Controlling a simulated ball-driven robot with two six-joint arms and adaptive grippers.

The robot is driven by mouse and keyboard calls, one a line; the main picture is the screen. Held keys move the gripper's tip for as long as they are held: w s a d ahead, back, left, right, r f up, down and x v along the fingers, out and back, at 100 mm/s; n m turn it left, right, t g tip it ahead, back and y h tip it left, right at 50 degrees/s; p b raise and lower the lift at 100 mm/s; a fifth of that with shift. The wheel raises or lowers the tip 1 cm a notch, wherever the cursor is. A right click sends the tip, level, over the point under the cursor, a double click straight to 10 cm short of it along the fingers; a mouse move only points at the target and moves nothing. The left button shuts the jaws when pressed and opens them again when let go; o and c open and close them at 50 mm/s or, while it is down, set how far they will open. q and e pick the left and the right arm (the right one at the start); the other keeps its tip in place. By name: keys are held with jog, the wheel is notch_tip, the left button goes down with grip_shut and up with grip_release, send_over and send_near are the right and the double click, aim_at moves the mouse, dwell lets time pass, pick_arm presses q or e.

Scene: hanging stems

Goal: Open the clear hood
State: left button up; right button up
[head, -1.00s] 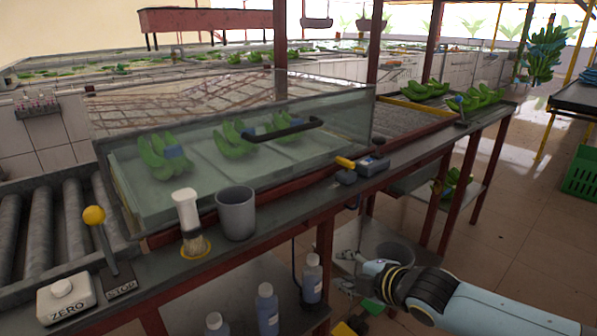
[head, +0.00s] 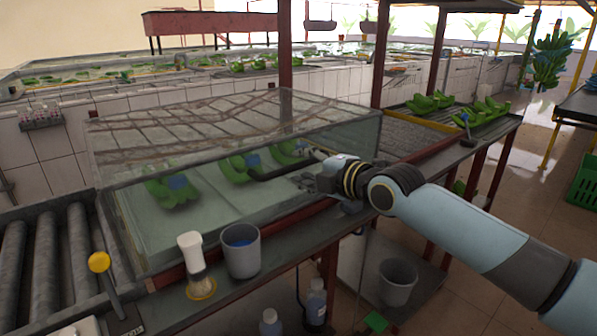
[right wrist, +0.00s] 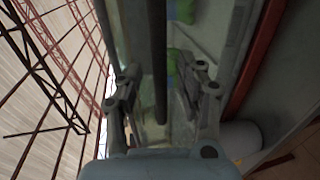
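The clear hood (head: 235,118) is a glass box closed over the tray with green banana clusters (head: 172,190). Its black bar handle (head: 272,172) is on the front pane. My right gripper (head: 308,182) is at the handle's right end, in front of the pane. In the right wrist view the dark handle bar (right wrist: 159,50) runs between the two spread fingers of the right gripper (right wrist: 163,88), with gaps on both sides. The gripper's fingers are small and partly hard to make out in the head view. My left gripper is not in view.
A grey cup (head: 241,252), a brush (head: 194,262) and a yellow-knobbed lever (head: 99,263) stand along the bench's front ledge. Rollers (head: 58,235) lie at the left. Bottles and a bucket (head: 397,283) are below.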

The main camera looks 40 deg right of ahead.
jog(key=shift+x, duration=1.05)
jog(key=shift+c, duration=0.2)
grip_shut()
jog(key=shift+f, duration=0.1)
